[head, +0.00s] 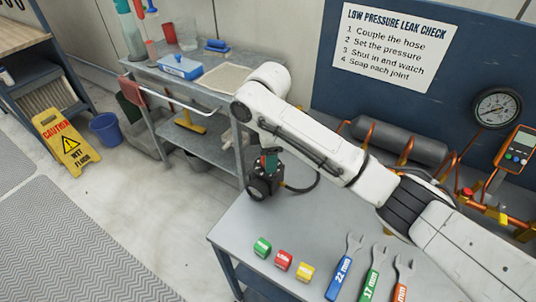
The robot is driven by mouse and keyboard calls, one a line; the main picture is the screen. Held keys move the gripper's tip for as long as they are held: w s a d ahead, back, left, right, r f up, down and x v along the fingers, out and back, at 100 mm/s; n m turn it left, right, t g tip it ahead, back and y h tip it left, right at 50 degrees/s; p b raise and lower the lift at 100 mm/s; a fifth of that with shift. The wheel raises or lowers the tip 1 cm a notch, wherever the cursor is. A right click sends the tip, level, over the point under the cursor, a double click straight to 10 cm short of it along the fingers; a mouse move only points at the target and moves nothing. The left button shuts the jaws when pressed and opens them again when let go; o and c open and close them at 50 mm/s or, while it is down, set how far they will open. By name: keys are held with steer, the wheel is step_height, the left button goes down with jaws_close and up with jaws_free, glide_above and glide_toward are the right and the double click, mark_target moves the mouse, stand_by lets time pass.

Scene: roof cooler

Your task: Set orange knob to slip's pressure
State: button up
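My gripper (263,190) is a dark shape at the end of the white arm, hanging over the far left edge of the grey table. Its fingers are too small and dark to tell open from shut. I cannot make out an orange knob for certain. A small red part (467,191) and a yellow-orange part (502,218) show on the copper pipework at the right, far from my gripper. A round dial gauge (497,108) sits above them; its reading is too small to tell. No pressure slip is identifiable. A white sign (396,45) lists leak-check steps, without a pressure value.
A grey cylinder (382,138) and an orange meter (517,148) stand behind. A cart (215,145) is beyond the table.

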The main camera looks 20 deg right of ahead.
steer(key=c, duration=0.8)
steer(key=shift+o, duration=0.2)
steer(key=shift+r+m+p, duration=0.15)
steer(key=shift+m+p, duration=0.15)
steer(key=shift+p, duration=0.2)
